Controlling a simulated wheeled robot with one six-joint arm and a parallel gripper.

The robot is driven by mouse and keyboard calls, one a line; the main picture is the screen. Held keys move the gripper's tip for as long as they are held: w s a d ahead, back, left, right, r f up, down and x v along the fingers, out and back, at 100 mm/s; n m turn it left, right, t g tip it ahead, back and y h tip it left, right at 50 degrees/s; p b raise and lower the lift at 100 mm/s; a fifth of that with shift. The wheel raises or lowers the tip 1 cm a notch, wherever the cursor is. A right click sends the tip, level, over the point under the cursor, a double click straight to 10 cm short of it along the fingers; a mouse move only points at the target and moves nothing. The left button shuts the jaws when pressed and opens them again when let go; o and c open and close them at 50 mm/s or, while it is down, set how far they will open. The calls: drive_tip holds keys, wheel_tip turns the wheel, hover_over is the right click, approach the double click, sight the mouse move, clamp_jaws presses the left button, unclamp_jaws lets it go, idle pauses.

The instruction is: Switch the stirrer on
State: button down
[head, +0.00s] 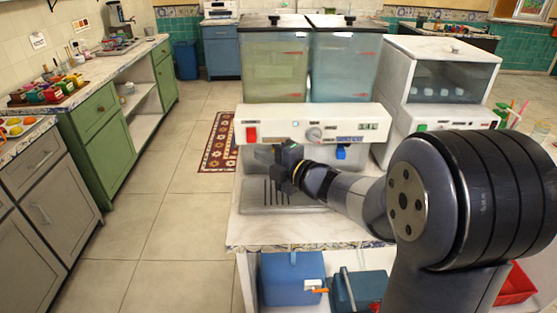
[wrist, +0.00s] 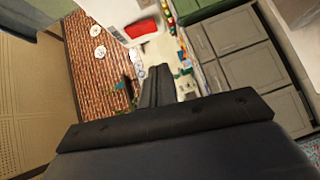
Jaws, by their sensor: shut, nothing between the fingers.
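A white two-tank drink dispenser stands on the counter, with a white front panel (head: 285,119) below its tanks. A red switch (head: 251,134) is at the panel's left end, and a round knob (head: 314,134) is near its middle. A red part on a white surface, apparently this switch (wrist: 141,28), shows near the top of the wrist view. My gripper (head: 264,154) is shut and empty. It is in front of the panel, below and to the right of the red switch, with its fingers toward the left. The fingers (wrist: 158,72) look apart from the red part. I cannot read the switch position.
A blue tap lever (head: 342,152) is under the panel's right side. A drip tray (head: 260,195) lies below my gripper. A white machine with a glass front (head: 452,80) stands to the right. Blue containers (head: 290,280) are on the shelf below. The floor at left is clear.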

sight(248, 141)
drive_tip(key=w, duration=0.2)
drive_tip(key=w+a, duration=0.1)
drive_tip(key=w+p, duration=0.1)
drive_tip(key=w, duration=0.1)
drive_tip(key=shift+w+a+f, duration=0.3)
drive_tip(key=shift+f, duration=0.1)
drive_tip(key=shift+w+f+b, duration=0.2)
drive_tip(key=shift+f+b, duration=0.05)
drive_tip(key=shift+b, duration=0.55)
drive_tip(key=shift+r, duration=0.25)
